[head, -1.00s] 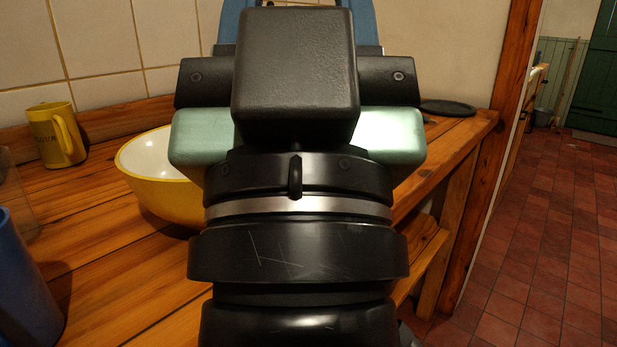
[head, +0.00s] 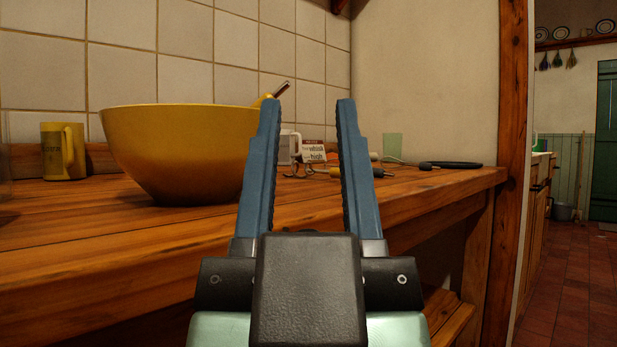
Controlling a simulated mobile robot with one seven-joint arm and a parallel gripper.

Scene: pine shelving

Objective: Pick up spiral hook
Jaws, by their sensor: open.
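My gripper (head: 310,106) is open and empty, its two blue fingers pointing away from me over the wooden counter (head: 110,245). Between the fingers, further back, small thin dark items (head: 296,171) lie on the counter in front of a little sign with writing. I cannot tell for sure whether one of them is the spiral hook. The fingers hide part of that area.
A large yellow bowl (head: 175,150) stands left of the fingers, close to the left one. A yellow mug (head: 62,152) is behind it at far left. A white mug (head: 289,143), the sign (head: 314,152), a green cup (head: 392,146) and a flat black object (head: 455,164) stand further back.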

